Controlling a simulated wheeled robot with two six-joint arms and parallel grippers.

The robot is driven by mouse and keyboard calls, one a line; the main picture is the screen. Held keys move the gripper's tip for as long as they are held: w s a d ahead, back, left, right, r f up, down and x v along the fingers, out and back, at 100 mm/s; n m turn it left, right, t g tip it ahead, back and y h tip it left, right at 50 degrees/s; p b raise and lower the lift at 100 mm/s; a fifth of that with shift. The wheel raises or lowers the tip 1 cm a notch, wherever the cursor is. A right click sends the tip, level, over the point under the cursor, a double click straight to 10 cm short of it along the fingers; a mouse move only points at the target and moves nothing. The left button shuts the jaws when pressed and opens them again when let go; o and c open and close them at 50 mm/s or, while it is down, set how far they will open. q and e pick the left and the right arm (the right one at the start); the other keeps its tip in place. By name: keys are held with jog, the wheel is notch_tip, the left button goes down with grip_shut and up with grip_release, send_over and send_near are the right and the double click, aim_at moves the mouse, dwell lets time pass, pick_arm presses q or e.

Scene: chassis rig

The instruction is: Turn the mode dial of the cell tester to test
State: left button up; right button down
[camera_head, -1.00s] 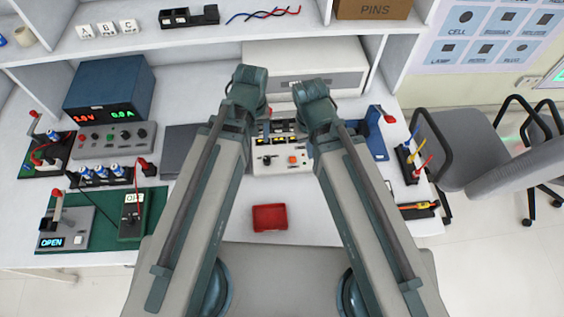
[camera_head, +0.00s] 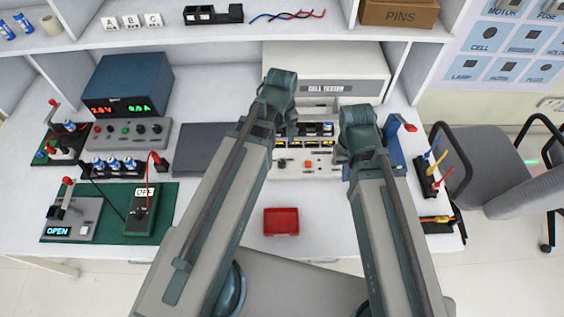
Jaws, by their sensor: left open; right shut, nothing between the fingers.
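The cell tester (camera_head: 326,87) is a large pale box at the back of the bench, with its name on its front. A low white panel (camera_head: 322,170) stands in front of it, with a dark round dial (camera_head: 282,164), an orange button (camera_head: 308,164) and yellow-marked slots above. The dial's pointer and lettering are too small to read. My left arm reaches up just left of the dial, and my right arm stands right of the panel and covers its right end. Neither gripper's fingers show; both are hidden behind my arms.
A red tray (camera_head: 281,222) lies in front of the panel. A dark grey plate (camera_head: 203,150) and a blue power supply (camera_head: 128,87) stand to the left. A green board (camera_head: 171,197) holds a meter marked OFF. Cable plugs (camera_head: 428,175) stand at the right.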

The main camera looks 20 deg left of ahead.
aim_at(281, 162)
pick_arm(q)
notch_tip(281, 162, down, 11)
jog(key=b, duration=1)
jog(key=shift+f, duration=0.2)
pick_arm(e)
notch_tip(281, 162, down, 12)
jog(key=shift+r, duration=0.25)
jog(key=shift+r, duration=0.1)
pick_arm(q)
grip_shut()
